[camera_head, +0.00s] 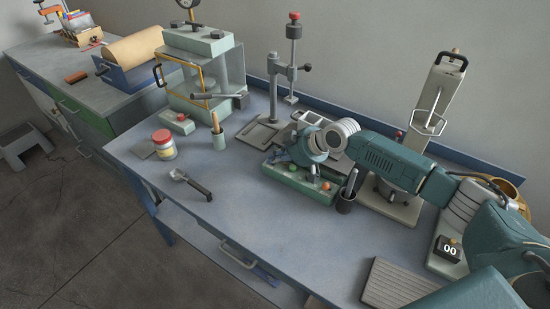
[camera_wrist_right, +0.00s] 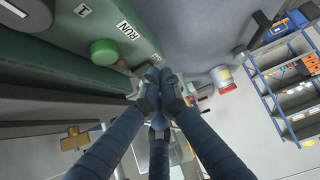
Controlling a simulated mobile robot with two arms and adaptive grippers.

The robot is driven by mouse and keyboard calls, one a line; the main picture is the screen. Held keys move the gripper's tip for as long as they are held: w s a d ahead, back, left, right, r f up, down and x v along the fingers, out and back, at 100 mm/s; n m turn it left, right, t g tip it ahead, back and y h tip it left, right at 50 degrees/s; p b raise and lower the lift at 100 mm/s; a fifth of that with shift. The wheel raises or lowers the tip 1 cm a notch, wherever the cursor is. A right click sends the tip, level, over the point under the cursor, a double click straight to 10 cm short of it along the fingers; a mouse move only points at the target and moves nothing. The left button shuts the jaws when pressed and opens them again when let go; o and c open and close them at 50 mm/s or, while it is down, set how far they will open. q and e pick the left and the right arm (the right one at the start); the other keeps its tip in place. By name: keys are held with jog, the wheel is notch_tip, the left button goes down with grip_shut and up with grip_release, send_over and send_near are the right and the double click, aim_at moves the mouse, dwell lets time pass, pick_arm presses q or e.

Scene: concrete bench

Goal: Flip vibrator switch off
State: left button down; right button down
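A green control box (camera_head: 302,190) stands mid-bench in the head view, with a green button (camera_head: 292,167) and an orange-red button (camera_head: 326,186) on top. The right wrist view shows a green panel (camera_wrist_right: 138,45) close up, with a green button (camera_wrist_right: 103,52) and labels reading "RUN" and "1". My right gripper (camera_head: 284,156) is over the back left part of the box. In the wrist view its fingertips (camera_wrist_right: 158,88) are together, with nothing seen between them, beside the panel edge. I cannot tell whether they touch it. I cannot make out a vibrator switch lever. My left gripper is out of view.
A press stand (camera_head: 292,60) rises behind the box. A dark cup (camera_head: 345,204) stands close to its right. The bench front between scoop and ribbed plate (camera_head: 396,285) is clear.

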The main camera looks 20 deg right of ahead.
jog(key=shift+s+a+f, duration=0.15)
jog(key=shift+f, duration=0.25)
jog(key=shift+w+d+r+b, duration=0.3)
jog(key=shift+w+d+r, duration=0.15)
jog(key=shift+d, duration=0.2)
